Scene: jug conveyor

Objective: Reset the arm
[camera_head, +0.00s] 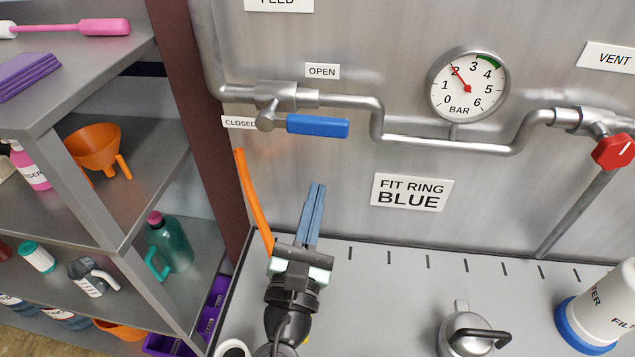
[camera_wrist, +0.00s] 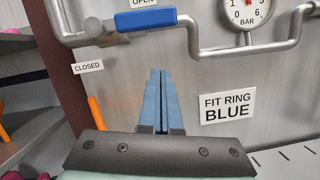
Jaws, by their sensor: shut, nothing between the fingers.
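My gripper (camera_head: 314,215) points up and away over the left part of the worktop, in front of the metal panel. Its two blue fingers lie side by side, shut and empty. In the wrist view my gripper (camera_wrist: 161,100) is shut below the blue valve handle (camera_wrist: 146,19), apart from it. In the head view the blue handle (camera_head: 318,126) lies level, to the right of the valve body (camera_head: 277,95). An orange curved strip (camera_head: 253,200) stands just left of the fingers; I cannot tell what its lower end joins.
A pressure gauge (camera_head: 468,84) and a red vent knob (camera_head: 613,152) are on the panel's right. A metal lidded vessel (camera_head: 468,331) and a white filter housing (camera_head: 606,308) with a blue ring stand on the worktop. Shelves (camera_head: 60,215) with bottles and a funnel fill the left.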

